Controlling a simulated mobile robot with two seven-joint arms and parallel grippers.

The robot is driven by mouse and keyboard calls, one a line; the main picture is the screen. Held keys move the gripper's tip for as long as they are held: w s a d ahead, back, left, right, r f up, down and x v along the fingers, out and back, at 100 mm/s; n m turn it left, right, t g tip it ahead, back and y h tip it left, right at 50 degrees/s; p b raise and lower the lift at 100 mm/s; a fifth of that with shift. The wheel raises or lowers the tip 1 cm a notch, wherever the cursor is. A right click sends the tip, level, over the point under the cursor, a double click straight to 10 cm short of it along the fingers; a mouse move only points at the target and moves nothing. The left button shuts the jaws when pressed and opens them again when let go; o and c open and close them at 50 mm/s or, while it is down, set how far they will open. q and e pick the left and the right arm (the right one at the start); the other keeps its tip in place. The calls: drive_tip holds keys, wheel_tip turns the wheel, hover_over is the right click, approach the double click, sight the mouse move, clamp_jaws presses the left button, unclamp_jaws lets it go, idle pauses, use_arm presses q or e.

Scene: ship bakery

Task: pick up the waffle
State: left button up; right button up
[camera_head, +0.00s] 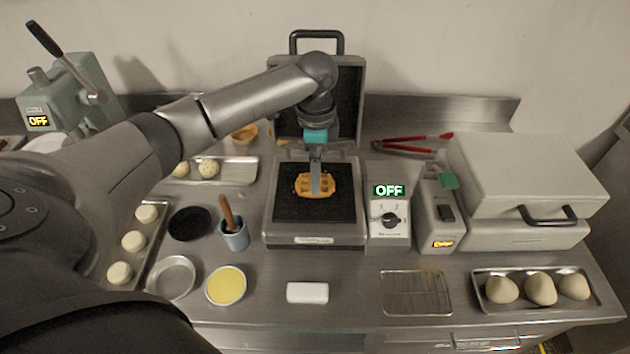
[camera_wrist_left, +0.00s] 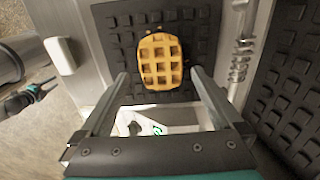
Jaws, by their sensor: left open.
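A golden-brown waffle (camera_head: 303,184) lies on the dark lower plate (camera_head: 330,208) of the open waffle iron in the head view. It also shows in the left wrist view (camera_wrist_left: 160,61), flat on the gridded plate. My left gripper (camera_head: 315,180) hangs pointing down over the waffle and hides part of it in the head view. In the left wrist view its two fingers (camera_wrist_left: 158,75) are spread apart with nothing between them, and the waffle lies just beyond the fingertips.
The iron's raised lid (camera_head: 350,95) stands behind the plate. A control box (camera_head: 389,217) reading OFF is close on the right. A cup with a brush (camera_head: 235,236) stands to the left. A wire rack (camera_head: 415,292) lies empty at front right.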

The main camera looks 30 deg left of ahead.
use_arm(q)
wheel_tip(320, 180, down, 3)
drive_tip(key=shift+a+f, duration=0.15)
drive_tip(key=shift+f, duration=0.05)
drive_tip(key=c, duration=1.2)
